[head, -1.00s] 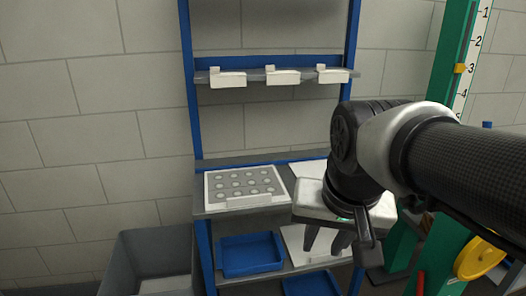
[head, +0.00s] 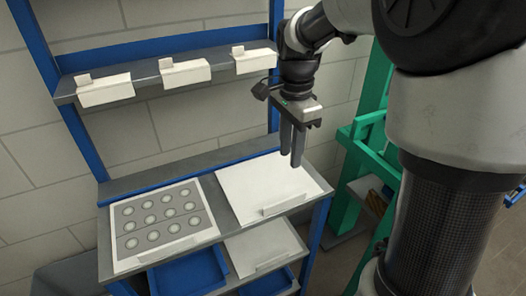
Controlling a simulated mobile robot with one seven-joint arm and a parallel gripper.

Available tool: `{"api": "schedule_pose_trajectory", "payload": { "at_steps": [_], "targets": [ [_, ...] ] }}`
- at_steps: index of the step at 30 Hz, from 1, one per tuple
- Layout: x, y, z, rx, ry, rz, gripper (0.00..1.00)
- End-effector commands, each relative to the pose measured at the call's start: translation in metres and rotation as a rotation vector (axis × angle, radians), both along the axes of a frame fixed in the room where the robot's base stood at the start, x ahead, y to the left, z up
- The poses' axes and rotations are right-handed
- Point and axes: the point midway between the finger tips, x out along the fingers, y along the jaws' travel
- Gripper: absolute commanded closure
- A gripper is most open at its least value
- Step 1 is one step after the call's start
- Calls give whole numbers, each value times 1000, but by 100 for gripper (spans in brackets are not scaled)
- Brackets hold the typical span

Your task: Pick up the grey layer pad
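The grey layer pad (head: 128,226) appears to be the flat grey sheet with rows of pale round spots, lying inside a white-bordered tray (head: 121,265) at the left of the shelf in the head view. Nothing covers it. My gripper (head: 294,162) points down over the right part of the shelf, to the right of the pad and well above it. Its two dark fingers are seen at an angle, with a gap between them and nothing held.
A plain white board (head: 262,184) lies right of the pad on the same shelf (head: 213,212). An upper shelf (head: 146,76) with white label holders runs above. Blue trays (head: 188,274) and another white board (head: 262,246) are below. A green frame (head: 352,170) stands at right.

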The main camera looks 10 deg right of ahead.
Motion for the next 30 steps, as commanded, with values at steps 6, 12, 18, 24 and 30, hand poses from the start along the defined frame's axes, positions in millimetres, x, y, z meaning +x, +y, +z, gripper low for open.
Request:
{"api": "schedule_pose_trajectory", "payload": {
  "at_steps": [6,12,18,24,30],
  "targets": [
    [-2,0,-44,1,8,-1,71],
    [-1,0,-87,0,5,1,71],
    [-1,0,-114,0,2,0,71],
    [0,1,-127,0,3,2,71],
    [3,1,-157,1,3,1,71]
  ]
}}
